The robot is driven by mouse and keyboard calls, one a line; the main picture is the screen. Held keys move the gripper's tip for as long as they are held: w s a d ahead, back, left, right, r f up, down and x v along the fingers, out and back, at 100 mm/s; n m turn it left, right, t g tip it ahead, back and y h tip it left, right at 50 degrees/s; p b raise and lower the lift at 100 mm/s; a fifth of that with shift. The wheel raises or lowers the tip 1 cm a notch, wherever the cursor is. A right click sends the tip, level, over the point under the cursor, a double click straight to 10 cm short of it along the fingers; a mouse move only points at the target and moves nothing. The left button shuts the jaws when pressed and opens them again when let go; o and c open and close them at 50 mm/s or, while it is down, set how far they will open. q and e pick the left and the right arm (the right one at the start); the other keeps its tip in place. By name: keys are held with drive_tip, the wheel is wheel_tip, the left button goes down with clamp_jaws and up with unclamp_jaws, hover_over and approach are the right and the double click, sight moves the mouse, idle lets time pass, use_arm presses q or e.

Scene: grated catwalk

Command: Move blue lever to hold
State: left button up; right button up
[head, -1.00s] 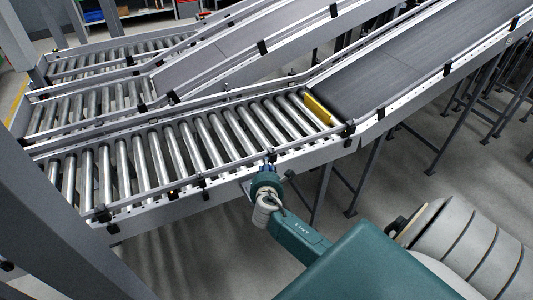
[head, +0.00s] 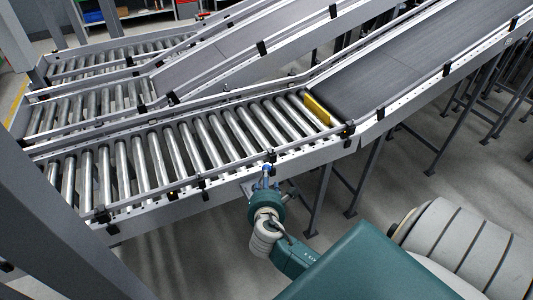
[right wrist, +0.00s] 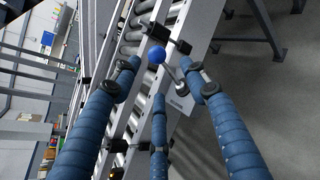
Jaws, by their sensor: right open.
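The blue lever shows in the head view as a blue knob (head: 267,168) at the near side rail of the roller conveyor. In the right wrist view its round blue knob (right wrist: 157,54) sits on a thin metal rod that runs down to a light plate (right wrist: 180,104). My right gripper (head: 266,186) is just below the knob in the head view. In the right wrist view its blue ribbed fingers (right wrist: 162,78) are spread around the lever and not closed on it. My left gripper is in neither view.
The roller conveyor (head: 155,158) runs behind the lever, with a dark belt (head: 385,82) to its right and a yellow bar (head: 318,109) between. Black brackets line the near rail (head: 225,170). Support legs (head: 320,200) stand below it at the right.

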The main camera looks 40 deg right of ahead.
drive_tip(key=shift+v, duration=1.1)
drive_tip(key=s+a+f+m+g+y+b, duration=0.1)
drive_tip(key=s+a+f+m+g+y, duration=0.3)
drive_tip(key=f, duration=0.7)
drive_tip(key=s+a+f+m+t+h+b, duration=0.1)
drive_tip(key=s+f, duration=0.4)
drive_tip(key=f, duration=0.6)
drive_tip(key=s+a+f+m+g+y+b, duration=0.1)
drive_tip(key=s+a+f+m+g+y, duration=0.3)
drive_tip(key=f, duration=0.7)
drive_tip(key=s+a+f+m, duration=0.1)
drive_tip(key=s+f+m, duration=0.2)
drive_tip(key=s, duration=0.6)
drive_tip(key=s+a+f+m+g+y+b, duration=0.1)
drive_tip(key=s+f+m, duration=0.3)
drive_tip(key=s+f, duration=0.4)
drive_tip(key=s+a+f+m+g+b, duration=0.1)
drive_tip(key=s+a+f+m, duration=0.2)
drive_tip(key=s, duration=0.9)
wheel_tip(320, 180, down, 3)
drive_tip(key=shift+a+f+m, duration=0.2)
drive_tip(key=shift+a+m, duration=0.05)
drive_tip(key=shift+m, duration=0.35)
